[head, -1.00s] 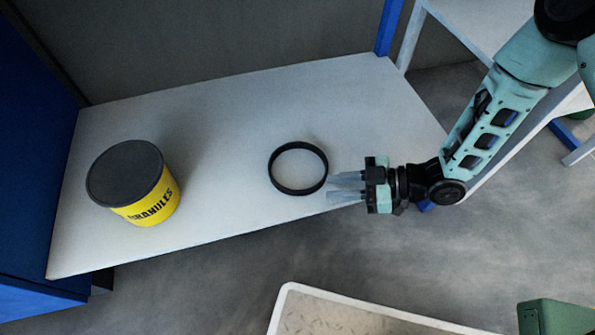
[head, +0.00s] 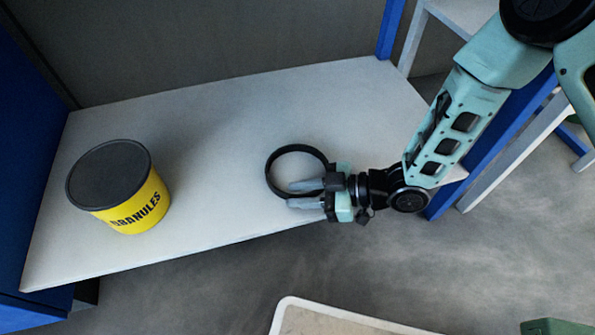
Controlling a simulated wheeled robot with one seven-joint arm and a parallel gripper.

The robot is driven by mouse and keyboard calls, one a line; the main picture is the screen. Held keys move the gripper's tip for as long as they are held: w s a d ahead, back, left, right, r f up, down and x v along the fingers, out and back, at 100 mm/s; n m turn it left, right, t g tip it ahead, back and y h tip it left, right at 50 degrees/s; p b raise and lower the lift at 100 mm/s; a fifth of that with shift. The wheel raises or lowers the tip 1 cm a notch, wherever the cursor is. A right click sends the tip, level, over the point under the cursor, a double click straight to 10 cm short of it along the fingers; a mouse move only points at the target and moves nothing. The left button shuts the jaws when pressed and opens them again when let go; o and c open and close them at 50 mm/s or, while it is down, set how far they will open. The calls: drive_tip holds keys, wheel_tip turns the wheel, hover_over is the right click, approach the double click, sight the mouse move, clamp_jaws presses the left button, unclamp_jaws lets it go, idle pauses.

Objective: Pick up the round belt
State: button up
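The round belt (head: 268,170) is a thin black ring on the white table (head: 215,115), near its front edge and right of the middle. My gripper (head: 297,194) comes in from the right, over the near right part of the belt. Its two grey fingers point left and stand apart with a gap between them. The near right part of the belt is partly hidden by the fingers. I cannot tell whether a finger touches it.
A yellow canister with a dark lid (head: 110,172), lettered GRANULES, stands at the left of the table. A blue panel (head: 25,150) bounds the left side. A white-rimmed tray (head: 300,304) lies below in front. The table's middle and back are clear.

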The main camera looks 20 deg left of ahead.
clamp_jaws()
drive_tip(key=shift+r, duration=0.1)
